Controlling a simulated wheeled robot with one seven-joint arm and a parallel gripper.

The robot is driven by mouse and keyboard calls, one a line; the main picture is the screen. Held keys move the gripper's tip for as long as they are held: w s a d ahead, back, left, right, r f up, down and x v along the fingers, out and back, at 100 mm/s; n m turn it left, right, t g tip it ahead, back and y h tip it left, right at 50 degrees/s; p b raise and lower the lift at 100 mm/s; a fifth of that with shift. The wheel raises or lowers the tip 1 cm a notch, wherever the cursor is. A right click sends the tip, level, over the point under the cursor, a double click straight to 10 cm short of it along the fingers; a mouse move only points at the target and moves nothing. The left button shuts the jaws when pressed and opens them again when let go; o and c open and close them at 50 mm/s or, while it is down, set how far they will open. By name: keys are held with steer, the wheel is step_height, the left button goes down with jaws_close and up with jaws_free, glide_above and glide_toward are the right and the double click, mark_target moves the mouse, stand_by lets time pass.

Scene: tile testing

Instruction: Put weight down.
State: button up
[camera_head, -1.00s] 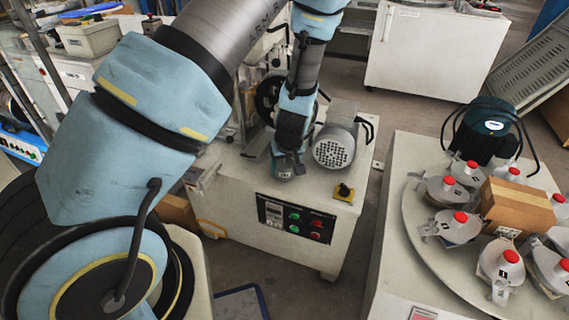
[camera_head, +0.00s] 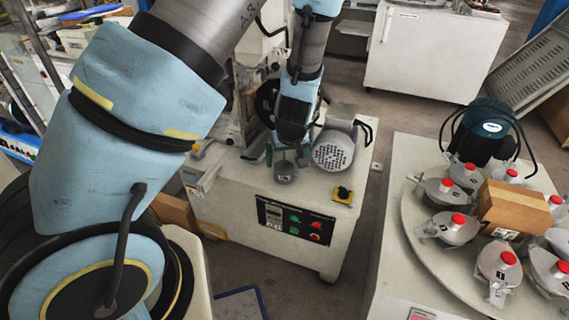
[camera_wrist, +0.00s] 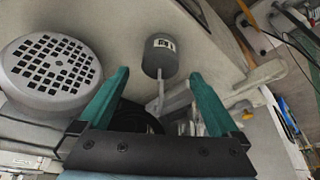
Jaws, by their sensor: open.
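The weight is a small dark grey cylinder with a white label (camera_wrist: 160,56), seen just beyond the fingertips in the wrist view. A thin pale rod runs from it back between the fingers. In the head view the weight (camera_head: 285,171) shows just below my gripper (camera_head: 287,154), at the front part of the machine top. My gripper (camera_wrist: 159,74) is open, with its two teal fingers spread on either side of the rod. Neither finger visibly touches the weight. What the weight rests on is hard to tell.
The test machine (camera_head: 265,250) has a control panel on its front. A grey motor with a perforated cover (camera_head: 334,150) sits close right of my gripper and looms at left in the wrist view (camera_wrist: 50,75). A round table (camera_head: 425,250) with several red-capped containers stands at right.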

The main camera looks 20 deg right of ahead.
steer(key=p+v, duration=0.1)
steer(key=v, duration=0.5)
steer(key=s+a+r+g, duration=0.1)
steer(key=a+r, duration=0.3)
steer(key=a, duration=0.5)
steer(key=a+r+g, duration=0.1)
steer(key=a+r, duration=0.3)
steer(key=a, duration=0.5)
steer(key=s+a+r+g, duration=0.1)
steer(key=a+r, duration=0.4)
steer(key=a, duration=0.4)
steer(key=shift+s, duration=0.35)
steer(key=shift+a, duration=0.15)
step_height(320, 180, up, 18)
steer(key=p, duration=1.8)
steer(key=shift+p, duration=0.3)
